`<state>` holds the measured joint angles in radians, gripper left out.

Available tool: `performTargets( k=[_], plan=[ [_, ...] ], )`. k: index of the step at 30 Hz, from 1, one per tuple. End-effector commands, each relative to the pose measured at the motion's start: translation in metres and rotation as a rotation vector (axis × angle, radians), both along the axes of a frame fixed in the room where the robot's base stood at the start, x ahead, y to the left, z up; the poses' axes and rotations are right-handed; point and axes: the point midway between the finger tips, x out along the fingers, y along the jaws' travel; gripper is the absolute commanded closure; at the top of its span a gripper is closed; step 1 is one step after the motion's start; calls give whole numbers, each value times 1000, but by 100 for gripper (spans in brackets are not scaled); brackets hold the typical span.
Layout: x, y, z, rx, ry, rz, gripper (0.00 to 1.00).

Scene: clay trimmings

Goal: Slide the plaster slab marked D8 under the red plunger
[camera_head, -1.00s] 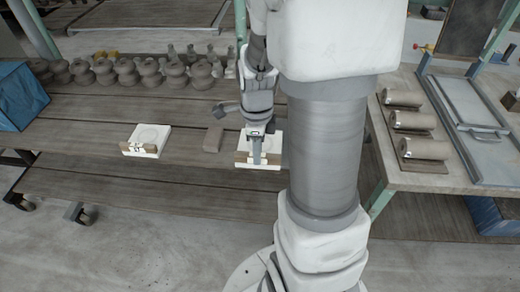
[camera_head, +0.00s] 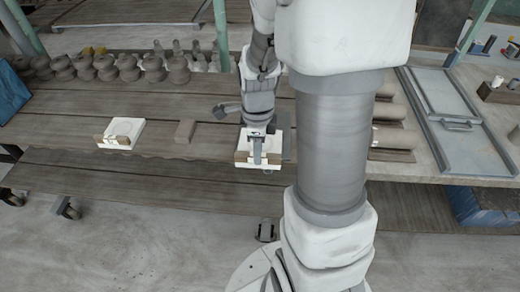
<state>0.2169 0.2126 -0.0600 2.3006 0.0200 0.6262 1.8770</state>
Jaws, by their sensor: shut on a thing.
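A white slab (camera_head: 275,147) with a tan strip along its front is at the front edge of the worktop, left of my arm. My gripper (camera_head: 257,158) reaches down over its front part and is shut on it. Its marking is too small to read, and I cannot tell whether it rests on the boards or is slightly raised. A second white slab (camera_head: 125,128), with a round outline on top and a tan front strip, lies farther left, apart from my gripper. I cannot make out a red plunger; my arm hides part of the scene.
A small brown block (camera_head: 185,131) stands between the slabs. Several grey turned pieces (camera_head: 105,67) line the back. Grey rolls (camera_head: 390,140) and a flat metal frame (camera_head: 455,120) are right of my arm. The boards right of the held slab are mostly hidden.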

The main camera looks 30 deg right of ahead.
Motion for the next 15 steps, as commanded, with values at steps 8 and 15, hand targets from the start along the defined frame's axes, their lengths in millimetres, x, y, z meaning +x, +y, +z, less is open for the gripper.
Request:
performTargets(
  k=[8, 15],
  plan=[
    [2, 0, -3, 0, -1, 4, 100],
    [8, -4, -15, -1, -1, 3, 100]
  ],
)
